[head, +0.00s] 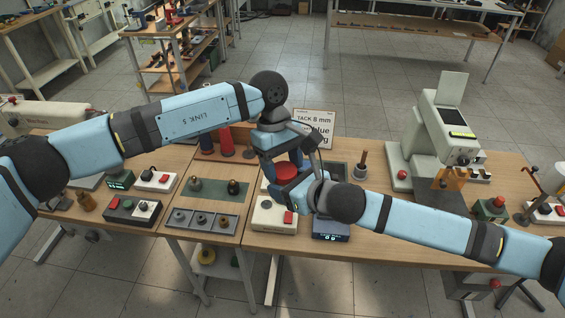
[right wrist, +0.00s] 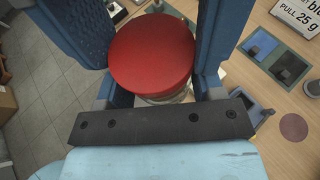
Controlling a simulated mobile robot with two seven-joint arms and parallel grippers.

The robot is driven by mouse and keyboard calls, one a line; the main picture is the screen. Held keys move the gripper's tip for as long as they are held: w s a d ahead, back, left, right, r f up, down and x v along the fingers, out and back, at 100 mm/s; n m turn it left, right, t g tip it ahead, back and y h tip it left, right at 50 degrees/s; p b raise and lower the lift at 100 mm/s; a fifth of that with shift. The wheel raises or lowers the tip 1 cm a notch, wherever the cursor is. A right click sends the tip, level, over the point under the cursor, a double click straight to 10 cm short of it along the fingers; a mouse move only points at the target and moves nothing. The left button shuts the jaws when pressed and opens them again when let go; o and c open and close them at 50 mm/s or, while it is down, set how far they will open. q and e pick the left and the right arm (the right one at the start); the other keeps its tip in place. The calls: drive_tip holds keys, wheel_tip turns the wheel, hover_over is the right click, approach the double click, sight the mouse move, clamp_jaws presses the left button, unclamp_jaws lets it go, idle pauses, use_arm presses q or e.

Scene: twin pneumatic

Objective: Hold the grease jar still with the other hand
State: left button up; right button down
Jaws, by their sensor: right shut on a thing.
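The grease jar (head: 286,170) shows as a red round lid between my two grippers. In the right wrist view its red lid (right wrist: 152,55) fills the space between the blue fingers, with a sliver of pale body below. My right gripper (head: 292,178) comes from the right and is shut on the jar; its fingers flank the jar in the right wrist view. My left gripper (head: 283,150) hangs just above and behind the lid, pointing down. Its fingertips are partly hidden, and I cannot tell whether it touches the lid. Most of the jar's body is hidden by my right gripper.
A white device with a red button (head: 274,214) and a dark scale with a lit display (head: 331,230) stand in front. A sign (head: 314,122) stands behind. A tray with compartments (head: 203,222) lies left. A pale machine (head: 440,130) stands right.

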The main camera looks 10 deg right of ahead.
use_arm(q)
drive_tip(key=shift+c, duration=1)
drive_tip(key=n+t+h, duration=0.1)
drive_tip(key=n, duration=0.5)
drive_tip(key=shift+s+a+n, duration=0.1)
drive_tip(key=shift+n, duration=0.3)
drive_tip(key=o, duration=1)
drive_tip(key=shift+r, duration=2.3)
